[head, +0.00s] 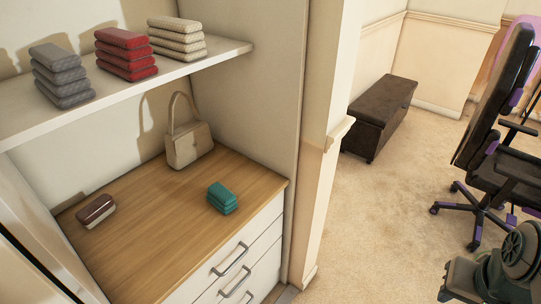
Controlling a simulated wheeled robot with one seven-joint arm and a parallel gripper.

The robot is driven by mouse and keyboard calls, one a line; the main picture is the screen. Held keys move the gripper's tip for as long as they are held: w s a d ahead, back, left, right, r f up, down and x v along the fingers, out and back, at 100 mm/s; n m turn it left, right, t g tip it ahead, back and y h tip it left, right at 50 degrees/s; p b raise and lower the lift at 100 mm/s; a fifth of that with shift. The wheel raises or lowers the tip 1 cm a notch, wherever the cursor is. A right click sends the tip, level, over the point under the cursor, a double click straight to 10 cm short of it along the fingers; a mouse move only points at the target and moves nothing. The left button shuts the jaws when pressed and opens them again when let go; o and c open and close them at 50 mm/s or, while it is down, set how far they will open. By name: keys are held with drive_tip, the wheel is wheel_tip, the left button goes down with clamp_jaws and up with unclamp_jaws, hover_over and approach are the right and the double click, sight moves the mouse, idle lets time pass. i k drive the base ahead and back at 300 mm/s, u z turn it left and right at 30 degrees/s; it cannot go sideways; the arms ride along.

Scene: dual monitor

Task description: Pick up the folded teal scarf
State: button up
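The folded teal scarf (222,198) lies on the wooden top of a white drawer unit, near its front right part. It is a small stacked bundle with nothing on it. Part of my arm shows at the bottom right corner of the head view, well to the right of the scarf and apart from it. The fingertips cannot be made out, so I cannot tell whether my gripper is open or shut.
A beige handbag (187,143) stands behind the scarf, and a brown and white folded item (96,211) lies to the left. A white shelf (130,88) above holds grey, red and cream stacks. A wall edge (327,150) stands right of the drawers. An office chair (495,130) and dark bench (380,115) are on the carpet.

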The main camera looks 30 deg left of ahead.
sight(221, 198)
drive_tip(key=u, duration=0.5)
drive_tip(key=i, duration=0.95)
drive_tip(key=u, duration=1.3)
drive_tip(key=i, duration=0.45)
drive_tip(key=u, duration=0.35)
